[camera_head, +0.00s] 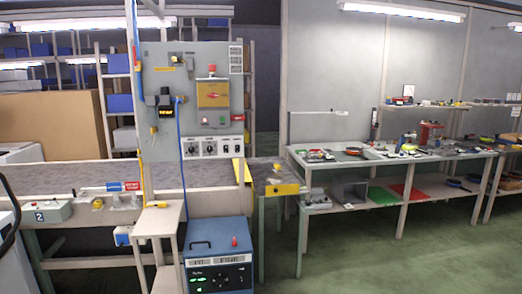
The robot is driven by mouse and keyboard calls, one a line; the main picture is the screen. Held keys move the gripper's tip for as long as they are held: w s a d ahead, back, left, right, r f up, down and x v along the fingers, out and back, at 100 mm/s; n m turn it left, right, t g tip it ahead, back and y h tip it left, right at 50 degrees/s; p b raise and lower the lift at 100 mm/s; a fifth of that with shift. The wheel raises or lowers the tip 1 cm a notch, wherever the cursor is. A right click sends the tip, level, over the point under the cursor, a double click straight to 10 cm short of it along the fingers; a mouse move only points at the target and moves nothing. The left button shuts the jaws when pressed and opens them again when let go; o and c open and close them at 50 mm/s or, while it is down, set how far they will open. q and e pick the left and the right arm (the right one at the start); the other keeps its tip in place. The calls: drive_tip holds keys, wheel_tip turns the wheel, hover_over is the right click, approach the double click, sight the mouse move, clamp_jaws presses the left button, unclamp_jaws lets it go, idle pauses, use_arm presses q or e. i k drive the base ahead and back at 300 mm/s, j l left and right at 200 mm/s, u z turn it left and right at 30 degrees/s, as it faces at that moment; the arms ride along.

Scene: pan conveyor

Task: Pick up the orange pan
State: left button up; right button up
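Neither of my grippers is in view.
A conveyor (60,178) runs across the left behind a grey control panel (190,120). A blue box unit (218,255) stands on the floor before it. Green (380,195) and red (407,190) sheets lie on the bench's lower shelf. Green floor (400,260) is clear at front right.

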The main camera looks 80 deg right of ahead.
sight(358, 153)
drive_tip(key=z, duration=3.5)
